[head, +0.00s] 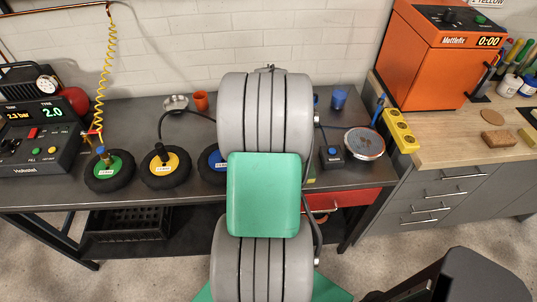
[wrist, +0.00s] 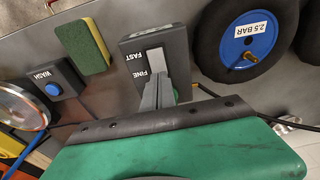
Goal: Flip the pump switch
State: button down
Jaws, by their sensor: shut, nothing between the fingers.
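A dark switch box (wrist: 133,48) marked FAST and FINE lies on the bench top in the wrist view. A pale grey strip (wrist: 155,62) runs along its top beside the labels; I cannot tell which way the switch is set. My gripper (wrist: 158,88) is shut and empty. Its grey fingers overlap the lower edge of the box, over the end near FINE; contact cannot be told. In the head view my arm hides the box and the gripper. The pump unit (head: 38,135) with its lit displays stands at the far left of the bench.
Wheels with green (head: 108,171), yellow (head: 166,167) and blue (wrist: 249,28) hubs lie on the bench. A sponge (wrist: 92,47) and a WASH button box (wrist: 56,84) lie left of the switch box in the wrist view. A round silver-rimmed dish (head: 364,144) lies right of my arm.

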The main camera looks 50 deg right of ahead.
jog(key=shift+f+b, duration=0.65)
jog(key=shift+f, duration=0.3)
dwell(0.4)
jog(key=shift+r+p, duration=2.4)
jog(key=shift+r, duration=1.2)
jog(key=shift+f, duration=0.1)
jog(key=s+a+f+g+y, duration=0.2)
jog(key=s+a, duration=0.4)
jog(key=a, duration=0.4)
jog(key=w+a+r+n+t, duration=0.1)
jog(key=w+a+r+n, duration=0.2)
jog(key=a, duration=0.6)
jog(key=w+a+r+n+t, duration=0.2)
jog(key=w+a+r+n, duration=0.1)
jog(key=a+r, duration=0.4)
jog(key=w+a+r+n+t, duration=0.2)
jog(key=a+r, duration=0.3)
jog(key=a, duration=0.5)
jog(key=shift+w+a+r+n+h, duration=0.15)
jog(key=shift+w+a+n+h, duration=0.15)
jog(key=shift+w+n, duration=0.55)
